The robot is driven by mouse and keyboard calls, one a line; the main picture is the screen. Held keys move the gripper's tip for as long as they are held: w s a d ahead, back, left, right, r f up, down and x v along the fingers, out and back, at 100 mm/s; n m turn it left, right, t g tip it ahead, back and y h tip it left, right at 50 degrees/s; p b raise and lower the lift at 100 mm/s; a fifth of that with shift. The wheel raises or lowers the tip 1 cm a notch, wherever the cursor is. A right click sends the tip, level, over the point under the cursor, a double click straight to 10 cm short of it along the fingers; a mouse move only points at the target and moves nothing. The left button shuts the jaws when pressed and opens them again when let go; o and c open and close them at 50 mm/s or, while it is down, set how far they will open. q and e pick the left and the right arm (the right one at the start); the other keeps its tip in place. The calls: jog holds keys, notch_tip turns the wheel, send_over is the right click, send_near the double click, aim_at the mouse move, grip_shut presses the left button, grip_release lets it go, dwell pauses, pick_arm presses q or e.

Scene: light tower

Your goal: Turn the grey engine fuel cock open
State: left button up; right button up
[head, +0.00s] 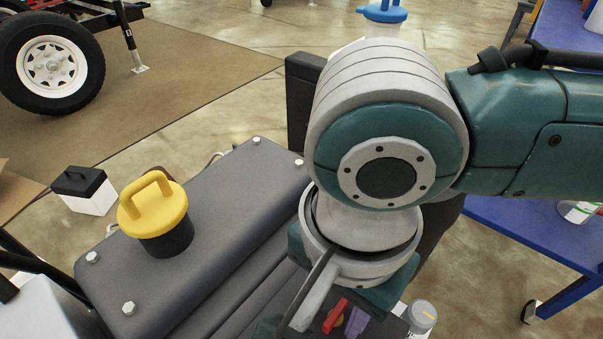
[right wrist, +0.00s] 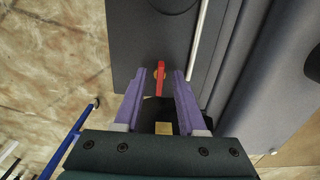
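The grey engine (head: 215,230) has a flat bolted top with a yellow-handled cap (head: 153,208) on it. Its fuel cock shows as a red lever (right wrist: 160,80) with a bit of brass beside it, on the dark grey side in the right wrist view. The red lever also shows at the bottom of the head view (head: 335,317). My right gripper (right wrist: 160,74) has its two purple fingers apart, one on each side of the lever, with small gaps visible. Whether either finger touches it is unclear. My right arm hides much of the engine's right end. My left gripper is out of view.
A blue table (head: 530,235) stands at the right. A white box with a black top (head: 86,190) and a wheel (head: 52,66) are at the left.

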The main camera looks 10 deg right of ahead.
grip_shut()
dwell(0.4)
jog(key=n+p, duration=0.2)
jog(key=p, duration=0.4)
jog(key=r+n+p, duration=0.1)
jog(key=p, duration=0.5)
jog(key=shift+s+n+p, duration=0.2)
jog(key=shift+n+p, duration=0.2)
jog(key=shift+f+n+p, duration=0.3)
jog(key=shift+n+p, duration=0.2)
jog(key=shift+n, duration=0.4)
jog(key=n, duration=0.4)
jog(key=shift+d+f+n+p, duration=0.2)
jog(key=shift+n+p, duration=0.1)
jog(key=shift+p, duration=0.1)
jog(key=n, duration=0.4)
jog(key=shift+d, duration=0.1)
jog(key=shift+w+d+n+p, duration=0.1)
jog(key=shift+n+p, duration=0.25)
jog(key=shift+n, duration=1.55)
grip_release()
